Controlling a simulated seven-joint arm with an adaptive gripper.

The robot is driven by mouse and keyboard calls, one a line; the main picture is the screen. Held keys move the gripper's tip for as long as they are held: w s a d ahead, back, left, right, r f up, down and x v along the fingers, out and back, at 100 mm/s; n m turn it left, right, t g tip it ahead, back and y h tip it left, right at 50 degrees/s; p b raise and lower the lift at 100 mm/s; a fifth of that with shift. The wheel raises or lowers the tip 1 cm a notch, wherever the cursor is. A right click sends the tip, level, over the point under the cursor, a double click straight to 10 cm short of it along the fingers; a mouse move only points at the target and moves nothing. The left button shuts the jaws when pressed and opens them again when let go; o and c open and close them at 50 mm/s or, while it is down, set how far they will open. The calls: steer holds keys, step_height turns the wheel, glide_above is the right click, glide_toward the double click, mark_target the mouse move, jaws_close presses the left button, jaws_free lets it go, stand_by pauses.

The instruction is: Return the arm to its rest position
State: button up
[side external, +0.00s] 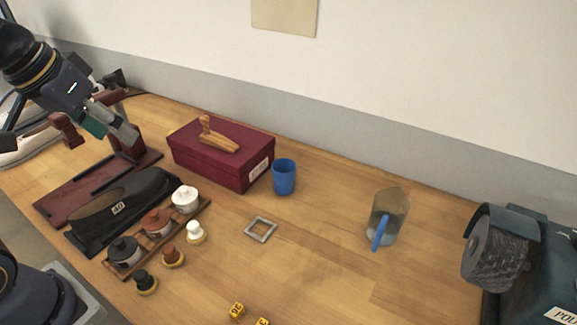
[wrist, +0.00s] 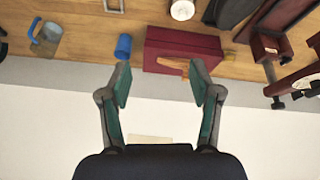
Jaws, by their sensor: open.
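My gripper (wrist: 160,80) is open and empty in the wrist view, its two teal-padded fingers spread wide with nothing between them but the wall and part of the red box beyond. In the side external view my gripper (side external: 95,123) is raised at the upper left, in front of or beside a dark red wooden stand (side external: 130,150); whether they touch is unclear. The dark red box (side external: 221,168) with a wooden-handled tool (side external: 217,138) on its lid stands to the right of my gripper. In the wrist view the box (wrist: 185,45) appears upside down.
A blue cup (side external: 284,177), a clear pitcher (side external: 388,217) and a grey square frame (side external: 261,229) stand on the table. A rack (side external: 192,216) holds lidded pots, with small stoppers before it. A black case (side external: 82,222) lies left. Yellow dice (side external: 237,311) are at the front.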

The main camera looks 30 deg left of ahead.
steer(key=s+f, duration=0.1)
steer(key=s+f+m, duration=0.1)
steer(key=s+m, duration=0.1)
steer(key=shift+s+d+f+t, duration=0.25)
steer(key=shift+s+f+t, duration=0.05)
steer(key=shift+s+f, duration=0.1)
